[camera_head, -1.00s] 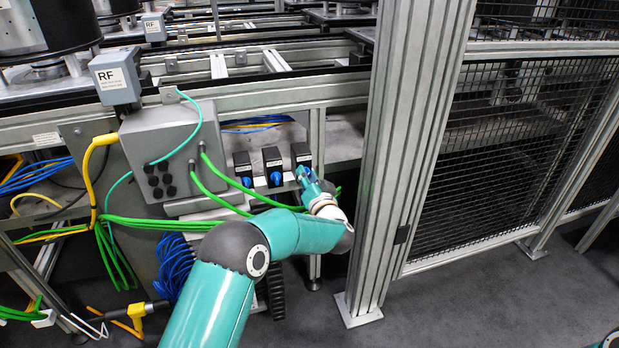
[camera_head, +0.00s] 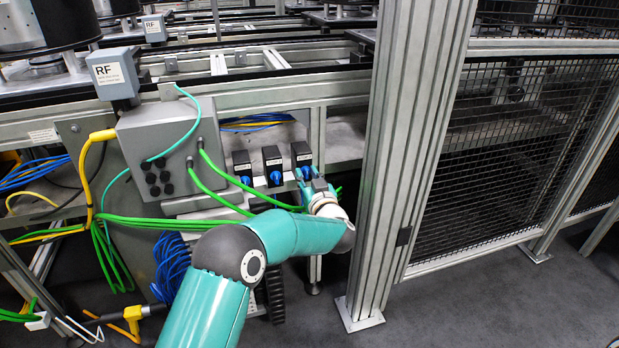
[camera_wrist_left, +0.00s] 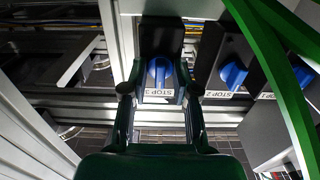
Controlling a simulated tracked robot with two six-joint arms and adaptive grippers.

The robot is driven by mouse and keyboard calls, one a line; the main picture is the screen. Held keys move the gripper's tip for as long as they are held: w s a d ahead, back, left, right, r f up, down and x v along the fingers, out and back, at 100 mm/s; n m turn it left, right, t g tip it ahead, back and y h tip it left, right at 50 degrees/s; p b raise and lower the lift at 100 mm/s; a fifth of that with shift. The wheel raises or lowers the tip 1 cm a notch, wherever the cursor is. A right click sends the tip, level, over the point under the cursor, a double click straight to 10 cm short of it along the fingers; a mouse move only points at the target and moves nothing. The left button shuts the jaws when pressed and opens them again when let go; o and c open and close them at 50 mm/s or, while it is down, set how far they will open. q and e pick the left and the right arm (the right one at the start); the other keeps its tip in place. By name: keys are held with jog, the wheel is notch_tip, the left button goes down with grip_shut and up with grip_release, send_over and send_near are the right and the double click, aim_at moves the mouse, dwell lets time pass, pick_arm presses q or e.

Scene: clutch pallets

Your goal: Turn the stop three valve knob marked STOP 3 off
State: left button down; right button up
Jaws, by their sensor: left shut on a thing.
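The STOP 3 valve knob (camera_wrist_left: 160,72) is blue, on a black block above a white label reading STOP 3. In the left wrist view it stands upright between the two fingers of my left gripper (camera_wrist_left: 160,88), which is shut on it. In the head view the same knob is the rightmost of three and is mostly covered by my left gripper (camera_head: 308,178). The STOP 2 knob (camera_wrist_left: 232,75) sits to its right in the wrist view, tilted. My right gripper is not in view.
Another blue knob (camera_head: 246,181) is at the left of the row. Green cables (camera_head: 225,180) run from a grey box (camera_head: 165,150) close to the knobs, and one crosses the wrist view's right side. A thick aluminium post (camera_head: 400,150) stands just right of my left gripper.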

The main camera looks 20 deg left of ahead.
pick_arm(q)
jog(key=shift+d+f, duration=0.15)
jog(key=shift+f, duration=0.35)
jog(key=c, duration=1.2)
grip_release()
jog(key=shift+c, duration=0.2)
jog(key=shift+r, duration=0.15)
jog(key=shift+r, duration=0.1)
jog(key=shift+s, duration=0.1)
jog(key=v, duration=1.1)
jog(key=shift+s+d, duration=0.25)
